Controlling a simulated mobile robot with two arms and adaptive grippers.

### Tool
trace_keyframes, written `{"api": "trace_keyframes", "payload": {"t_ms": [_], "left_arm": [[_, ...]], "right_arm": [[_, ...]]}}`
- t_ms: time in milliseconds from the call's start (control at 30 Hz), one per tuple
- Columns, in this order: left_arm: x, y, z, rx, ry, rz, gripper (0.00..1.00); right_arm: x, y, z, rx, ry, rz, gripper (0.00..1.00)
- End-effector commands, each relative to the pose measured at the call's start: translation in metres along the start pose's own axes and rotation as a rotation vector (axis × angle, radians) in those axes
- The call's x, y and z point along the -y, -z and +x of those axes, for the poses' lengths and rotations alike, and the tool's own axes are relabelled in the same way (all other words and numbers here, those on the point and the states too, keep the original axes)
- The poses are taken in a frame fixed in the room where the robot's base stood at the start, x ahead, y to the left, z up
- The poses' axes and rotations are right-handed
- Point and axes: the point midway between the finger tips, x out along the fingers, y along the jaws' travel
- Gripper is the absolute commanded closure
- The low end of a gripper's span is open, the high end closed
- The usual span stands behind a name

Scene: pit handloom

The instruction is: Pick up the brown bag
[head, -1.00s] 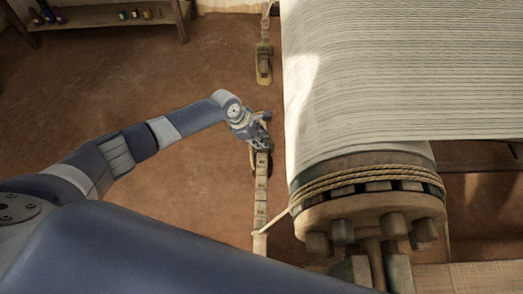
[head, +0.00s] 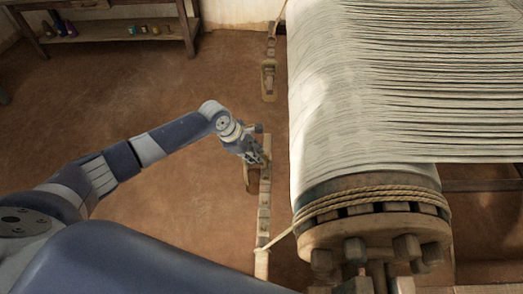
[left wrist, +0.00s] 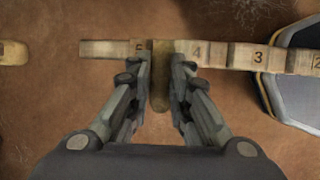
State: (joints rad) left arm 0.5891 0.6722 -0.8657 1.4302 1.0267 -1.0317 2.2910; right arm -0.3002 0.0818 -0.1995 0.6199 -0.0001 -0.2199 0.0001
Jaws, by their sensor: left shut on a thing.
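The brown bag (left wrist: 160,75) shows in the left wrist view as a narrow brown shape between the fingers. My left gripper (left wrist: 160,88) is shut on it from both sides. In the head view my left gripper (head: 258,162) is beside a pale wooden bar, and a brown shape (head: 250,181), seemingly the bag, shows just below the fingers. The fingers and wrist hide part of it. I cannot tell how far it is off the floor. My right gripper is not in view.
The numbered wooden bar (head: 264,205) runs close along the gripper's right side. The loom's warp roll (head: 370,215) and its rope stand to the right. A tan bracket (head: 268,82) lies beyond. A shelf (head: 110,42) stands at the back left. The floor at left is clear.

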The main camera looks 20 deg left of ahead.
Motion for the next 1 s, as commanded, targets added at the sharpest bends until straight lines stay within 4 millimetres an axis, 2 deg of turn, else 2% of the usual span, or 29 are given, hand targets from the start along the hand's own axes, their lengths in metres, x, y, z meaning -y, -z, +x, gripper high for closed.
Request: {"api": "trace_keyframes", "payload": {"t_ms": [500, 700, 1000], "left_arm": [[0.044, 0.087, -0.046, -0.002, -0.003, 0.0, 1.0], [0.053, 0.105, -0.057, 0.0, -0.004, 0.0, 1.0], [0.057, 0.112, -0.062, 0.002, -0.005, 0.001, 1.0]], "right_arm": [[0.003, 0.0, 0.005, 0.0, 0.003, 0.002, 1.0], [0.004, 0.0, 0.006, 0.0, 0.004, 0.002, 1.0], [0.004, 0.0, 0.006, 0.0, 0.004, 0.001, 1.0]]}}
